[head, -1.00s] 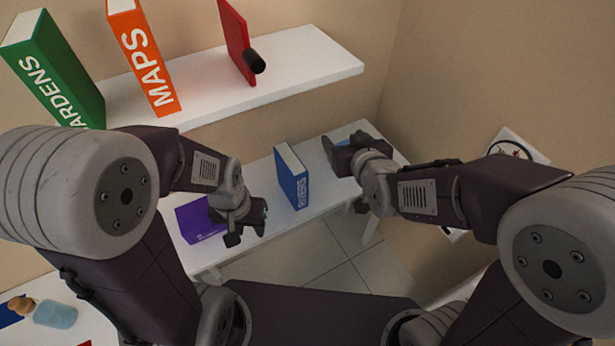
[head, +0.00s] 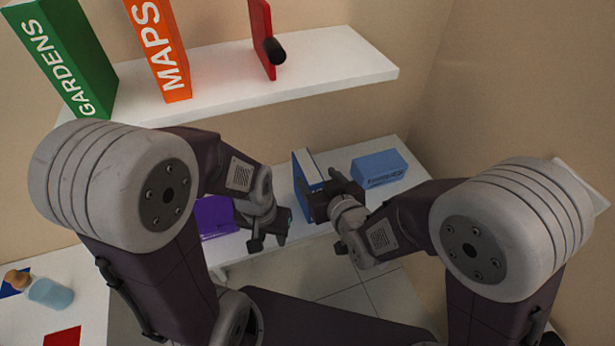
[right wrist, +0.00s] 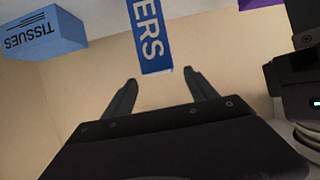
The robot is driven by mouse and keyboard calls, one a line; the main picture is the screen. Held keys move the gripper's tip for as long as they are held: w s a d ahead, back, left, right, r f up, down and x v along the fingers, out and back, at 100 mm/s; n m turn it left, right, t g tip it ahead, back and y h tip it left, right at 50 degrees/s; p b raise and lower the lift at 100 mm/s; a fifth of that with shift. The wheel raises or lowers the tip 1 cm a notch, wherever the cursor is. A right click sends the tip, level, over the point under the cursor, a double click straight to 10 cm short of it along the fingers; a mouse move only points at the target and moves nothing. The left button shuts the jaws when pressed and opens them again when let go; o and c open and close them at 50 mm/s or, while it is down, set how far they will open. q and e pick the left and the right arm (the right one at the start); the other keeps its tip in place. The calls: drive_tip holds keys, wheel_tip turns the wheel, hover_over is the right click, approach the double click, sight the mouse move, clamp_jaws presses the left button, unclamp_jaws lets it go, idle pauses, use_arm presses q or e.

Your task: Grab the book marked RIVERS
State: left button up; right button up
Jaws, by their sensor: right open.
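The blue RIVERS book (head: 303,190) stands upright on the lower shelf, white page edges on top. My right gripper (head: 333,190) is at its right front side and covers part of the spine. In the right wrist view the spine (right wrist: 152,40) shows the letters "ERS". There my right gripper (right wrist: 160,80) is open and empty, and the spine lies beyond the fingertips, in line with the gap between them. My left gripper (head: 270,238) hangs in front of the shelf, left of the book; its jaw opening is unclear.
A blue tissue box (head: 380,168) stands right of the book, and a purple object (head: 213,217) lies left. A wall closes off the right.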

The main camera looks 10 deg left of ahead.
sight(309, 169)
drive_tip(key=shift+w+a+f+b, duration=0.25)
drive_tip(key=shift+w+b, duration=0.1)
drive_tip(key=shift+w, duration=0.05)
drive_tip(key=shift+w+a+f, duration=0.15)
drive_tip(key=shift+w, duration=0.1)
drive_tip(key=x, duration=0.5)
drive_tip(key=shift+w+a, duration=0.3)
drive_tip(key=shift+a, duration=0.05)
drive_tip(key=shift+s, duration=0.1)
drive_tip(key=shift+c, duration=1.3)
clamp_jaws()
